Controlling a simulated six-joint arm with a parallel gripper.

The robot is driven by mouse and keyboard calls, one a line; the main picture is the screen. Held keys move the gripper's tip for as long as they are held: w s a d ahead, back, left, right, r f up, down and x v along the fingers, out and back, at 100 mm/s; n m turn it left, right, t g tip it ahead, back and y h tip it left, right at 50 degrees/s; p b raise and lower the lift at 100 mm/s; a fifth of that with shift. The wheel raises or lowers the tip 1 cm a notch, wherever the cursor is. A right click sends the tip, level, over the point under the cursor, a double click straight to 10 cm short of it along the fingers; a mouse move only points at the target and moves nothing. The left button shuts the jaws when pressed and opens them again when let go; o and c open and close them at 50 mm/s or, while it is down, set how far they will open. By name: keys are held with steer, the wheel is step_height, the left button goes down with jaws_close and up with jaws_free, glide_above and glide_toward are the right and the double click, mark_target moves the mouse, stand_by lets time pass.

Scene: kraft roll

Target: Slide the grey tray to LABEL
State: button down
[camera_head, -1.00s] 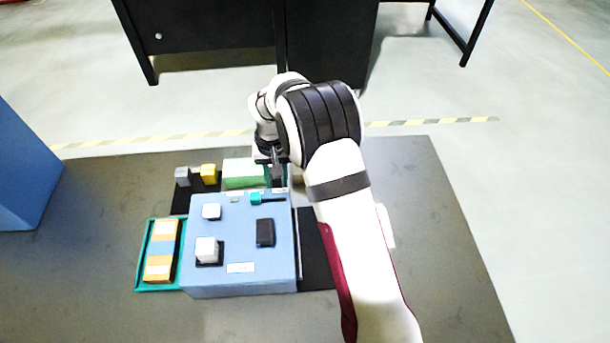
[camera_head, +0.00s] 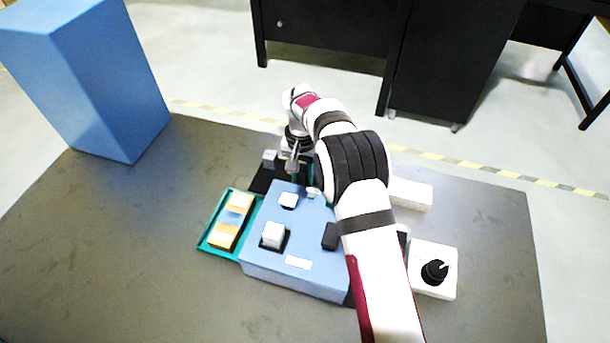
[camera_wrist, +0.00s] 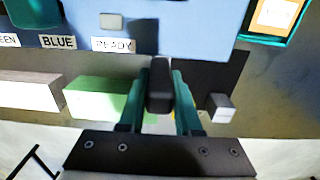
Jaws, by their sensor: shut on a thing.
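My gripper (camera_head: 293,160) is at the back edge of the blue box, beside a small grey block (camera_head: 269,158) on a dark slab (camera_head: 262,181). In the wrist view, my gripper (camera_wrist: 158,88) has its teal fingers closed around a dark grey upright bar (camera_wrist: 160,85); I cannot tell whether it is part of the grey tray. The grey block (camera_wrist: 222,108) and the dark slab (camera_wrist: 218,75) also show there, right of the fingers. Bits of yellow show behind the fingers. No tray is clearly recognisable as the grey one, and I cannot read LABEL on any sign.
The blue box (camera_head: 300,235) carries white blocks, a black block (camera_head: 331,236) and signs including BLUE and READY. A teal tray (camera_head: 207,247) with kraft packs adjoins its left side. A green block (camera_wrist: 100,98) stands left of my fingers. A white unit (camera_head: 433,270) has a black knob.

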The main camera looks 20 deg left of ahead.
steer(key=shift+a, duration=0.35)
steer(key=c, duration=0.9)
jaws_free()
steer(key=o, duration=0.3)
steer(key=shift+d, duration=0.1)
step_height(320, 180, up, 16)
